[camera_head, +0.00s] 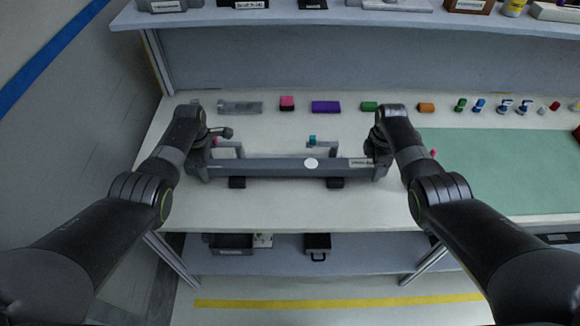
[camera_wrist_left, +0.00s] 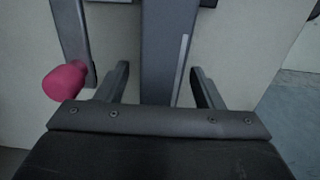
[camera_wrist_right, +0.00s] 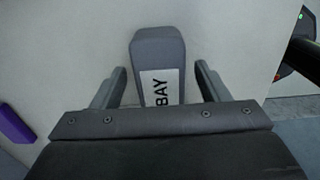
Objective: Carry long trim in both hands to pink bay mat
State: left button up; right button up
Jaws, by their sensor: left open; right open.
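The long trim (camera_head: 262,168) is a dark grey bar with a white round spot, lying crosswise on the table over two black supports (camera_head: 237,182). My left gripper (camera_head: 200,162) is at its left end; in the left wrist view the bar (camera_wrist_left: 168,45) passes between the open fingers (camera_wrist_left: 159,68). My right gripper (camera_head: 379,160) is at the right end; in the right wrist view the labelled end (camera_wrist_right: 157,45), reading "BAY", lies between the open fingers (camera_wrist_right: 159,67). Finger contact cannot be told. I see no pink mat.
Grey brackets with a pink knob (camera_head: 214,142) and a teal knob (camera_head: 312,139) stand just behind the bar. Small coloured blocks, including a purple one (camera_head: 326,107), line the table's back. A green mat (camera_head: 480,165) covers the right. The front strip of table is clear.

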pick_arm(q)
jog(key=shift+c, duration=0.2)
pick_arm(e)
jog(key=shift+c, duration=0.3)
pick_arm(q)
grip_shut()
pick_arm(e)
jog(key=c, duration=1.3)
jog(key=shift+c, duration=0.2)
pick_arm(q)
jog(key=shift+r, duration=0.15)
pick_arm(e)
jog(key=shift+r, duration=0.15)
